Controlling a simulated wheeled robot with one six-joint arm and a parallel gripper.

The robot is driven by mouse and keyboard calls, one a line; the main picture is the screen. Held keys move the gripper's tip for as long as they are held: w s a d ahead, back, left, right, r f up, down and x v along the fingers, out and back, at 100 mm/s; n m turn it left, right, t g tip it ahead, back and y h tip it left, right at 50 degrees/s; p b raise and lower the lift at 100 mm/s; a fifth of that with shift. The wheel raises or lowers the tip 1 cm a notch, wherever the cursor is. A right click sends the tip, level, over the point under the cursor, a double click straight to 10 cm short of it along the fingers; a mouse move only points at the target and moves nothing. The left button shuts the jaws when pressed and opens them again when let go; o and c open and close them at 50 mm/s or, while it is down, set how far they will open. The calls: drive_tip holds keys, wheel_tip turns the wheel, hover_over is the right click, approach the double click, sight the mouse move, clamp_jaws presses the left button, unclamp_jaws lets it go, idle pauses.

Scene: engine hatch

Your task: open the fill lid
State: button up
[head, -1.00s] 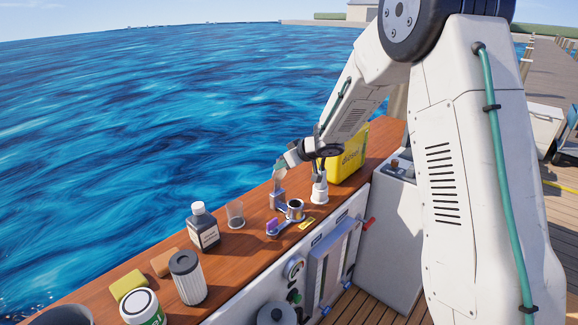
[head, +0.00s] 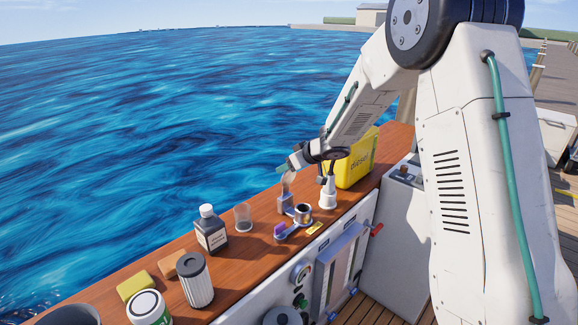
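A small metal fill fitting (head: 303,212) with a dark round top stands on the wooden counter, near the picture's middle. A blue-grey arm with a purple tab (head: 280,231) lies at its front left. A small grey block (head: 285,204) stands just behind and left of the fitting. I cannot tell which of these parts is the lid or whether the opening is covered.
A white post (head: 328,194) and a yellow diesel can (head: 352,165) stand to the right. To the left are a clear cup (head: 243,217), a dark bottle (head: 210,232), a white filter (head: 196,280) and sponges (head: 137,286). Water lies beyond the counter (head: 240,268).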

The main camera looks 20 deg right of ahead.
drive_tip(key=v, duration=0.7)
drive_tip(key=shift+s+r, duration=0.25)
drive_tip(key=s+d+f+m+h, duration=0.1)
drive_tip(key=s+d+h, duration=0.1)
drive_tip(key=d+h, duration=0.45)
drive_tip(key=s+d+r+m+g+h, duration=0.3)
drive_tip(key=s+d, duration=0.3)
drive_tip(key=s, duration=0.5)
drive_tip(key=s+a+r+g+y, duration=0.1)
drive_tip(key=s+a, duration=0.3)
drive_tip(key=s, duration=0.6)
drive_tip(key=s+a+r+m+g+y, duration=0.1)
drive_tip(key=s+a+r, duration=0.3)
drive_tip(key=s, duration=0.7)
drive_tip(key=s+a+r+g+y, duration=0.2)
drive_tip(key=s+a, duration=0.3)
drive_tip(key=s, duration=0.6)
drive_tip(key=shift+r+m+y, duration=0.2)
drive_tip(key=shift+m+y, duration=0.15)
drive_tip(key=shift+m, duration=0.05)
